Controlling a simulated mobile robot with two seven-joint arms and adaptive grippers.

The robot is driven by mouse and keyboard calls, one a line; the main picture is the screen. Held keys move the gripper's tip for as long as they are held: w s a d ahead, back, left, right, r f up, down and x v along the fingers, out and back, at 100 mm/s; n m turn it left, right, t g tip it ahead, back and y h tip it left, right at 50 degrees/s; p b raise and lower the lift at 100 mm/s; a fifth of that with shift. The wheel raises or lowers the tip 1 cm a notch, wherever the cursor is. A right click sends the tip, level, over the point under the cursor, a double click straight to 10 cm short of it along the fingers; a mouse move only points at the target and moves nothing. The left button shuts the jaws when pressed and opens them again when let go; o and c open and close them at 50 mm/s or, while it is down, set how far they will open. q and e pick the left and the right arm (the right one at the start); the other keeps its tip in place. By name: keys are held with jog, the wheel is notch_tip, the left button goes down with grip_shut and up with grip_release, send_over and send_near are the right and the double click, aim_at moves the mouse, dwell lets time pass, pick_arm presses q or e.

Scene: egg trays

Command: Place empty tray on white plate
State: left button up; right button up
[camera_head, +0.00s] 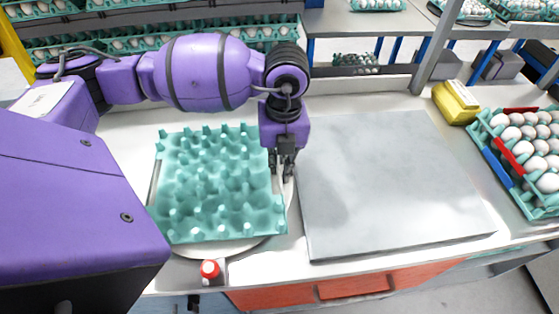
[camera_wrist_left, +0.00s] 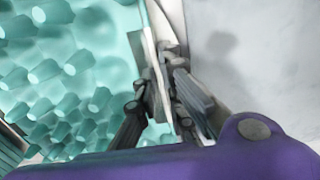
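The empty teal egg tray (camera_head: 205,185) lies over the round white plate (camera_head: 245,248) on the left of the worktop. The tray hides most of the plate, whose rim shows in front and at the right. I cannot tell whether the tray rests on it or is held just above. My left gripper (camera_head: 282,168) points down at the tray's right edge. In the left wrist view, the gripper (camera_wrist_left: 165,85) has its fingers close together on either side of the edge of the tray (camera_wrist_left: 75,65), shut on it. My right gripper is out of view.
A flat grey slab (camera_head: 390,180) lies just right of the gripper. A red-topped button (camera_head: 210,269) stands at the front edge. A yellow box (camera_head: 456,102) and a tray of white eggs (camera_head: 515,175) are at the right. Shelves with egg trays stand behind.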

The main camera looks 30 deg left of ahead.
pick_arm(q)
jog(key=shift+o, duration=1)
jog(key=shift+r, duration=0.15)
notch_tip(320, 180, up, 12)
jog(key=shift+w+d, duration=0.2)
jog(key=shift+d, duration=0.05)
jog(key=shift+s, duration=0.1)
